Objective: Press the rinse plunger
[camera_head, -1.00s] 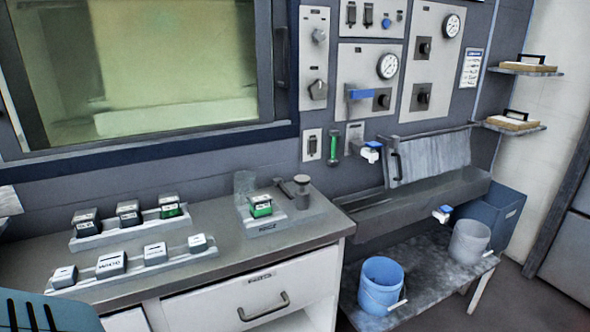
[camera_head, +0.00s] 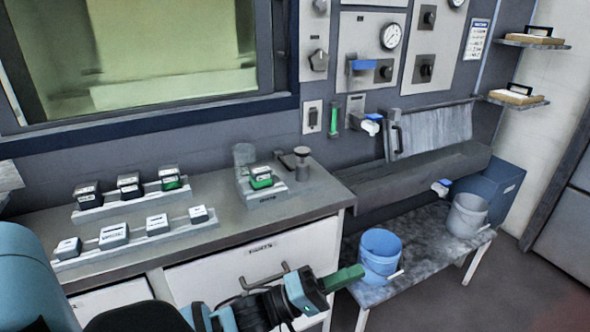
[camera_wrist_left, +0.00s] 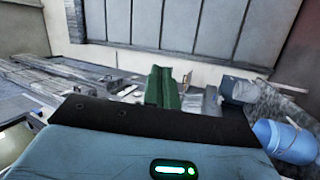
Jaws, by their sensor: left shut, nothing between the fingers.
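A post with a round flat cap, which looks like the rinse plunger (camera_head: 302,153), stands at the right end of a grey station (camera_head: 285,198) on the counter. A small green-and-black block (camera_head: 261,176) sits in the station beside it. My left gripper (camera_head: 354,273) has green fingers, shut and empty. In the head view it appears below and right of the plunger, in front of the drawer's right side and close to the blue bucket in the picture. The shut fingers also show in the left wrist view (camera_wrist_left: 162,88); I cannot make out the plunger there. My right gripper is not in view.
Two racks of small labelled blocks (camera_head: 114,235) fill the counter's left part. The drawer front (camera_head: 222,279) has a protruding handle. Blue (camera_head: 380,252) and grey (camera_head: 467,215) buckets stand on the low bench under the trough (camera_head: 420,178). Counter between racks and station is clear.

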